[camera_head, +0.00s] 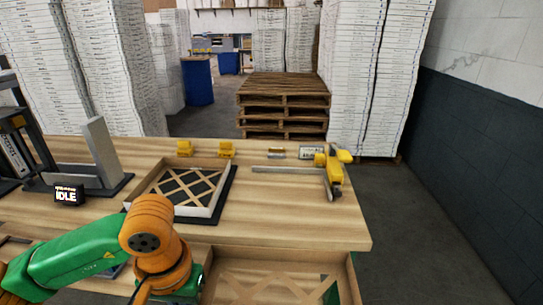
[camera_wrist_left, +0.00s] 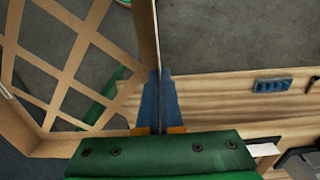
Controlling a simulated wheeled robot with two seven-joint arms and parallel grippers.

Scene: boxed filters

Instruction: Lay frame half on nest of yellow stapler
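My left gripper (camera_wrist_left: 160,100) is shut on the thin side wall of a cardboard frame half with a diagonal lattice (camera_wrist_left: 62,62). In the head view this frame half (camera_head: 238,280) hangs in front of the table's front edge, partly cut off by the picture's bottom. My left wrist hides the fingers there. A dark nest plate (camera_head: 226,195) lies on the table, with a lattice-faced frame (camera_head: 184,190) with pale side walls on it. The yellow stapler (camera_head: 333,172) stands to the right, at the end of a grey rail. My right gripper is not in view.
Two yellow blocks (camera_head: 184,148) (camera_head: 226,149) stand behind the nest. The wooden table (camera_head: 290,215) is bare between nest and stapler. A pallet stack (camera_head: 284,100) stands behind.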

